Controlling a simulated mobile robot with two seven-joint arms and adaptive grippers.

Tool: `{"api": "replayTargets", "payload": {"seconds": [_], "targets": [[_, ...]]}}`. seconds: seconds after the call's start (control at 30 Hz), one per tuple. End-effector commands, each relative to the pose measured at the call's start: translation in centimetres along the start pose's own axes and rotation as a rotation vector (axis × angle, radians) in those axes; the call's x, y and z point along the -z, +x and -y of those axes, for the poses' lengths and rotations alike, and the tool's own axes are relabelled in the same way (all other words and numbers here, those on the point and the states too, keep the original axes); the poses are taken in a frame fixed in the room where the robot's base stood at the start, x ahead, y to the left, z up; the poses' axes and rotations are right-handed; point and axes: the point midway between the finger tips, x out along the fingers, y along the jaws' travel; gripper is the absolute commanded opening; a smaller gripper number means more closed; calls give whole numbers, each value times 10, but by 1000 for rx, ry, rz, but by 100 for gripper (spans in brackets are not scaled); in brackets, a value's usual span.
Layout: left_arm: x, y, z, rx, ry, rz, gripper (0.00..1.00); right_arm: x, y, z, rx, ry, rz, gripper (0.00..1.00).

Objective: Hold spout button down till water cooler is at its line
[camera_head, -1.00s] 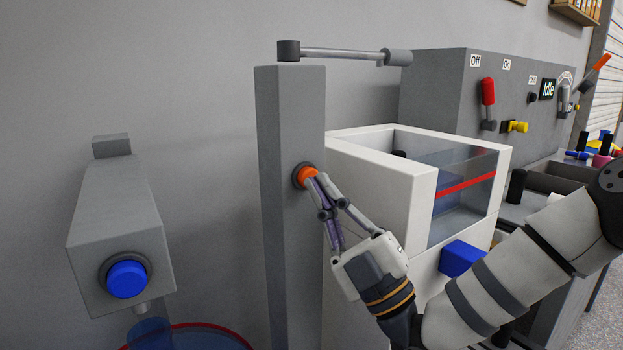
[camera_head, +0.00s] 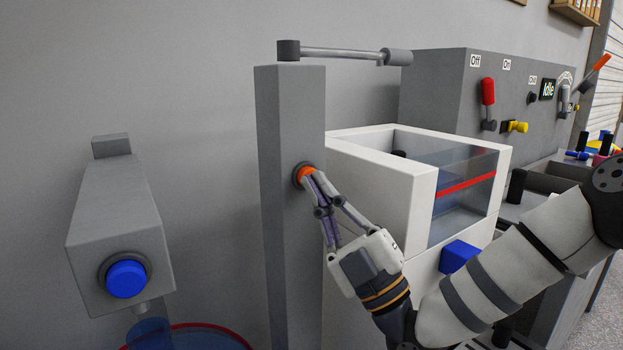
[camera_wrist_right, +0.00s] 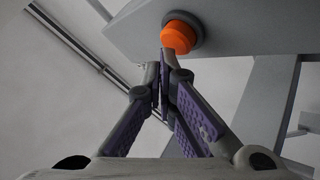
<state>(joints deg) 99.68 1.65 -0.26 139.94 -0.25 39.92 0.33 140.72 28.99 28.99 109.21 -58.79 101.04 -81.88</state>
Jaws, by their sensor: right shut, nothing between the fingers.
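An orange spout button (camera_head: 302,175) in a dark ring sits on the side of a tall grey post (camera_head: 291,110). A spout pipe (camera_head: 340,53) runs from the post top toward the white water cooler (camera_head: 385,185). The cooler has a clear window with a red line (camera_head: 466,186). Bluish water shows behind the window; its exact level against the line is hard to tell. My right gripper (camera_head: 310,176) is shut and empty, its fingertips at the button. In the right wrist view, the fingertips (camera_wrist_right: 167,58) meet the lower edge of the orange button (camera_wrist_right: 178,38). My left gripper is out of view.
A grey dispenser with a blue button (camera_head: 126,279) stands at left, above a red-rimmed round vessel (camera_head: 215,328). A blue block (camera_head: 459,256) is on the cooler's front. A grey control panel (camera_head: 435,85) with levers stands behind.

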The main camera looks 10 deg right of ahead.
Motion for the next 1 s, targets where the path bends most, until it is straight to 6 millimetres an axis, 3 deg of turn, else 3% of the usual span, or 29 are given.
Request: {"api": "replayTargets", "payload": {"seconds": [1.0], "targets": [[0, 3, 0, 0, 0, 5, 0, -6, 8, 6, 0, 0, -1, 0]]}}
